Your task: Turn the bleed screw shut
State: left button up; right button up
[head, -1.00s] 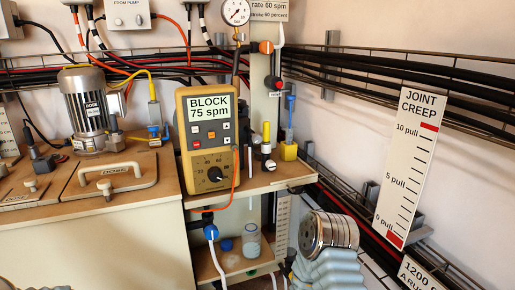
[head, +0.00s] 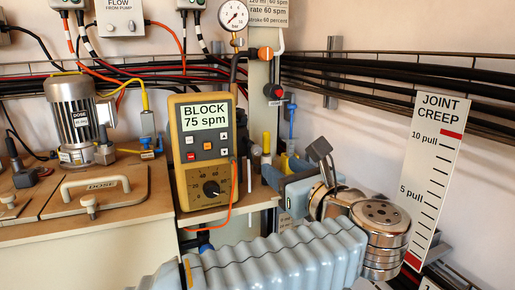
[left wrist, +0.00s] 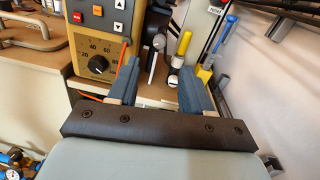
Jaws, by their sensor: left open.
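My left gripper (head: 284,170) is open, its blue-grey fingers pointing at the small fittings right of the dosing pump (head: 206,152). In the left wrist view, the open left gripper (left wrist: 158,76) shows its two fingers apart. Between and beyond them are a black upright fitting (left wrist: 155,42), a yellow-capped part (left wrist: 183,43) and a small white fitting with a dark end (left wrist: 175,68). Nothing is clearly held. I cannot tell for sure which fitting is the bleed screw. In the head view the gripper and forearm partly hide this cluster. My right gripper is out of view.
The pump reads BLOCK 75 spm; an orange cable (head: 229,205) hangs down its front. A yellow block with a blue stem (left wrist: 207,72) stands right of the fingers. A gauge (head: 233,15) hangs above. A JOINT CREEP board (head: 435,170) stands at right.

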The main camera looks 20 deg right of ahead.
aim_at(259, 151)
pick_arm(q)
jog(key=w+p, duration=0.3)
jog(key=w, duration=0.8)
jog(key=shift+w, duration=0.4)
grip_shut()
